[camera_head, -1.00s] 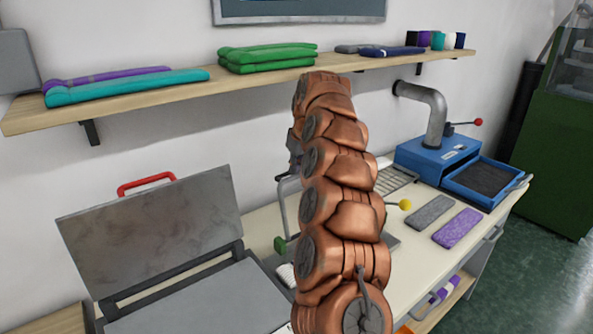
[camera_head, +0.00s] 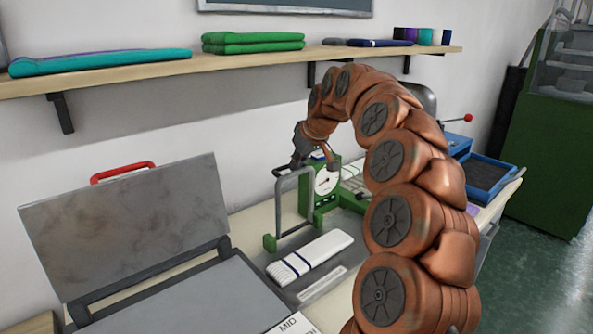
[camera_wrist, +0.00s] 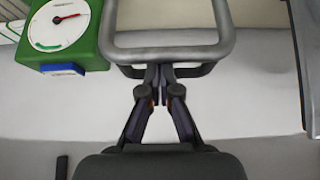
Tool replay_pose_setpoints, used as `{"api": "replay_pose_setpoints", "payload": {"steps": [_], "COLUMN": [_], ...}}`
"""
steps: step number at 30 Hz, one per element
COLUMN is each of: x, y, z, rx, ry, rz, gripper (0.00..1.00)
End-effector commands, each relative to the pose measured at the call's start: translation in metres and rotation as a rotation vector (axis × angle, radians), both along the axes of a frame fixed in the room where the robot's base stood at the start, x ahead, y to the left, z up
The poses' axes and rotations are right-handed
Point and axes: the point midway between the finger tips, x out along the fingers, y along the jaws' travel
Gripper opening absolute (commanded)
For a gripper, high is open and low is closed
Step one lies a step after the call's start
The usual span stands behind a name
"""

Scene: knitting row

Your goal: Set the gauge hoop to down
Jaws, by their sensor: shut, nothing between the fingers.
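The gauge hoop (camera_head: 296,205) is a grey metal frame standing upright on green feet beside a green dial gauge (camera_head: 326,184). In the wrist view, the hoop (camera_wrist: 168,52) crosses the upper middle, with the green gauge (camera_wrist: 62,30) to its left. My gripper (camera_wrist: 160,72) is shut and empty, its fingertips at the hoop's bar. I cannot tell whether they touch it. In the head view, my gripper (camera_head: 298,160) is small and partly hidden near the hoop's top. A white folded knit with dark stripes (camera_head: 312,256) lies in front of the hoop.
A grey press with a raised lid (camera_head: 130,225) and red handle (camera_head: 122,171) stands at left. A shelf (camera_head: 140,80) with folded knits runs above. A blue tray (camera_head: 486,172) is at right. My arm hides part of the table.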

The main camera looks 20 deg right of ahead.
Motion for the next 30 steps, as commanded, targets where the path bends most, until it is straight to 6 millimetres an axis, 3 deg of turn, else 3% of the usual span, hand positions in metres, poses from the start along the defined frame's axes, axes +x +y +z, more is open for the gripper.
{"api": "replay_pose_setpoints", "payload": {"steps": [30], "x": [-0.086], "y": [-0.017], "z": [-0.027], "rx": [0.117], "ry": [-0.425], "rz": [0.011], "gripper": [0.00]}}
